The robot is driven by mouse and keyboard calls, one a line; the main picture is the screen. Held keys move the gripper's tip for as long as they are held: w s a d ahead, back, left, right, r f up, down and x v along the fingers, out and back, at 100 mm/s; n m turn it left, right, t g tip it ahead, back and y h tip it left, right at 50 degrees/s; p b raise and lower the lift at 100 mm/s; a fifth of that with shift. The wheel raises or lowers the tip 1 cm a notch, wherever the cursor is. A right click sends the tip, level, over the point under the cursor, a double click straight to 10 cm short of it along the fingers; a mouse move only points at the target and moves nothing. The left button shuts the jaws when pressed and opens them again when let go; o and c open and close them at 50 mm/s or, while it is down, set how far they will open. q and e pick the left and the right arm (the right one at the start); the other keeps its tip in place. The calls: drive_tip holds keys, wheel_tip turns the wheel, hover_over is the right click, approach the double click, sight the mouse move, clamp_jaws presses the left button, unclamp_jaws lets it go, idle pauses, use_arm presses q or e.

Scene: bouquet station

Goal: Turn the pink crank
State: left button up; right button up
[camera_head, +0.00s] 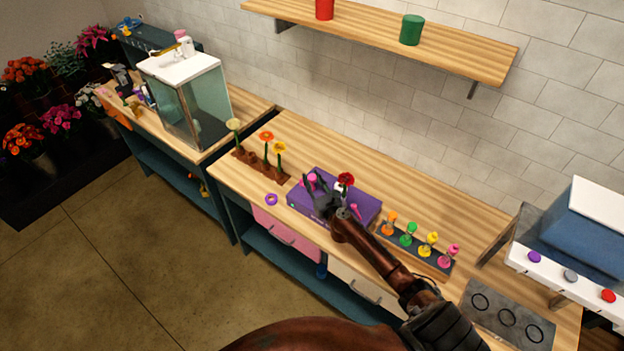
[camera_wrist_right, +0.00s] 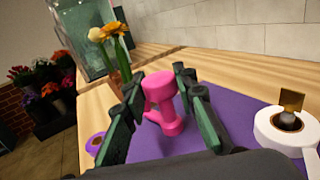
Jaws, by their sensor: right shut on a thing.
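The pink crank (camera_wrist_right: 163,98) stands on a purple box in the middle of the right wrist view. In the head view a small pink part of it (camera_head: 312,178) shows beside my right gripper, which hides the rest. The purple box (camera_head: 369,209) lies on the wooden counter; its top (camera_wrist_right: 236,108) also fills much of the wrist view. My right gripper (camera_head: 319,184) is over the left part of the box. In the wrist view its dark fingers (camera_wrist_right: 158,90) are on either side of the crank's upper part, shut on it. My left gripper is not in view.
A white round holder (camera_wrist_right: 285,128) with a gold flap is at the right of the wrist view. A purple ring (camera_head: 271,199) lies left of the box.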

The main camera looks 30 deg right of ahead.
drive_tip(key=shift+h, duration=0.3)
drive_tip(key=shift+a+m+h+p, duration=0.1)
drive_tip(key=shift+m+h+p, duration=0.55)
drive_tip(key=shift+m+h, duration=0.4)
drive_tip(key=shift+m+g+h, duration=0.35)
drive_tip(key=shift+g+h, duration=0.05)
drive_tip(key=shift+h, duration=0.25)
drive_tip(key=shift+f+m+g+h+b, duration=0.15)
drive_tip(key=shift+m+g+h+b, duration=0.2)
drive_tip(key=shift+m+g+h, duration=0.55)
drive_tip(key=m+g+h+b, duration=0.1)
drive_tip(key=h+b, duration=0.1)
drive_tip(key=m+g+h+b, duration=0.1)
drive_tip(key=m+h+b, duration=0.1)
drive_tip(key=h, duration=0.1)
drive_tip(key=shift+f+g+b, duration=0.15)
drive_tip(key=shift+g+b, duration=0.15)
drive_tip(key=shift+b, duration=0.1)
drive_tip(key=shift+r+m+g+h+b, duration=0.25)
drive_tip(key=shift+m+g+h+b, duration=0.45)
drive_tip(key=shift+b, duration=0.35)
drive_tip(key=shift+r, duration=0.1)
drive_tip(key=o, duration=1.2)
drive_tip(key=shift+c, duration=0.2)
